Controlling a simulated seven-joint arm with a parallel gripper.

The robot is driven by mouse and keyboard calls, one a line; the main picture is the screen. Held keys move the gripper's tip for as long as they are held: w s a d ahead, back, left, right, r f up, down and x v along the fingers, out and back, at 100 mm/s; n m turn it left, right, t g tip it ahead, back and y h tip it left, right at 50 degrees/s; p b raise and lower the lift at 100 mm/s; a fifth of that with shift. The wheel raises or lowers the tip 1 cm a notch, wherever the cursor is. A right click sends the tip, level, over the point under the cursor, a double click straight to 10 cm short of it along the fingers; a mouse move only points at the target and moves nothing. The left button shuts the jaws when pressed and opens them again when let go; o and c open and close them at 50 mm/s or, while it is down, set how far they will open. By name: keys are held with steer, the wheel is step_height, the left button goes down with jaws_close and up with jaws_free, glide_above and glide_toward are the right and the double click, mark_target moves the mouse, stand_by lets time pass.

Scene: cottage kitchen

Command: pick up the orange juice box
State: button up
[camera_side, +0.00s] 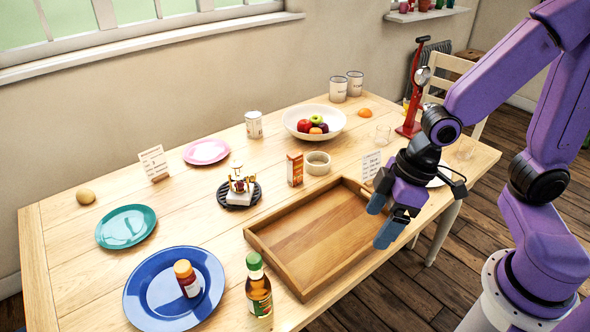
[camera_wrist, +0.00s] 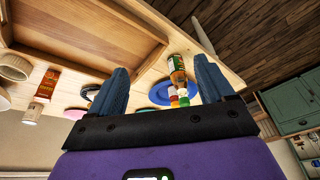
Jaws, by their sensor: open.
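In the wrist view the juice box (camera_wrist: 47,86) shows at the left, next to the cream bowl. My gripper (camera_side: 384,219) is over the right end of the wooden tray (camera_side: 285,275), in front and to the right of the box, well apart from it. Its two blue fingers (camera_wrist: 160,85) are spread, with nothing held between them.
The tray's walls lie between my gripper and the box. A black trivet (camera_side: 224,196) with a small item on it stands left of the box. A fruit bowl (camera_side: 337,119) is behind it. A card (camera_side: 371,165) stands to the right. A bottle (camera_side: 258,290) stands at the tray's left front.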

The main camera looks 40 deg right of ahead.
steer(key=w+a+f+m+t+y, duration=0.1)
steer(key=w+a+f+m+t, duration=0.2)
steer(key=w, duration=0.7)
steer(key=m+t+h, duration=0.4)
steer(key=m+t, duration=0.3)
steer(key=t, duration=0.3)
glide_toward(299, 159)
steer(key=x, duration=1.2)
steer(key=c, duration=1.2)
